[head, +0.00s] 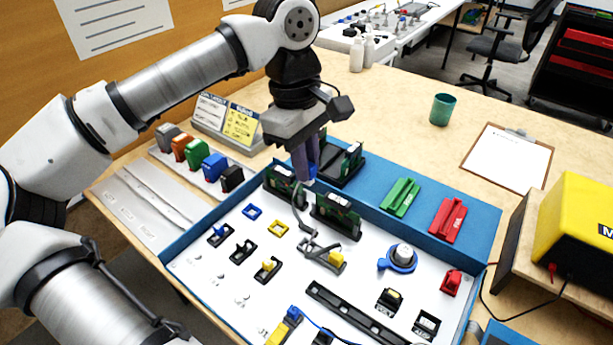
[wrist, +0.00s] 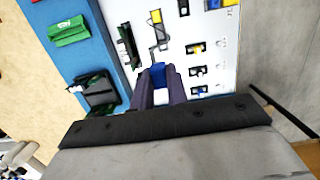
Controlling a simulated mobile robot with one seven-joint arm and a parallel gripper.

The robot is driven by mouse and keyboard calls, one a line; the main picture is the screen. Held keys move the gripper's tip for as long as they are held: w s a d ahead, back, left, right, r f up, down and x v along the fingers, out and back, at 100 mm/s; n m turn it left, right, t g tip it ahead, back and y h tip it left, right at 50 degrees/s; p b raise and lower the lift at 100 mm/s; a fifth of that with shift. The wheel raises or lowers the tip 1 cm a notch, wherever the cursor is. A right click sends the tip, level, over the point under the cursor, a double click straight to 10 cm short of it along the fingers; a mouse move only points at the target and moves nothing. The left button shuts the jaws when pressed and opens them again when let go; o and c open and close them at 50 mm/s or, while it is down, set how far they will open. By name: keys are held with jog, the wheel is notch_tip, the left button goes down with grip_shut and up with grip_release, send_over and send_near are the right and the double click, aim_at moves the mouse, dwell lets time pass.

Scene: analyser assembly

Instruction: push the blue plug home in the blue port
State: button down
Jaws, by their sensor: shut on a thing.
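My gripper (head: 308,168) points down at the back edge of the white panel, between upright green circuit boards. Its dark purple fingers are shut on a small blue piece, which I take as the blue plug (head: 312,171). In the wrist view, the blue plug (wrist: 158,70) shows between the fingertips of my gripper (wrist: 158,78). A grey cable (head: 298,200) hangs just below the fingers in the head view. I cannot tell how deep the plug sits.
Green boards (head: 336,215) stand close around the fingers. A blue square ring (head: 252,211) and a yellow ring (head: 278,228) lie on the white panel (head: 205,262). Green (head: 401,197) and red (head: 448,219) holders sit on the blue ledge. Coloured blocks stand in a rack at left.

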jog(key=shift+r, duration=0.2)
jog(key=c, duration=1.9)
grip_release()
jog(key=shift+f, duration=0.1)
grip_shut()
jog(key=shift+w+a+f+b, duration=1.55)
jog(key=shift+a+f, duration=0.6)
jog(key=shift+f, duration=0.3)
jog(key=shift+w+a+f+b, duration=1.55)
jog(key=shift+a+f, duration=0.65)
jog(key=shift+f, duration=0.2)
jog(key=shift+w+a+f+b, duration=1.5)
jog(key=shift+a+f, duration=0.65)
jog(key=shift+f, duration=0.3)
jog(key=shift+f, duration=0.1)
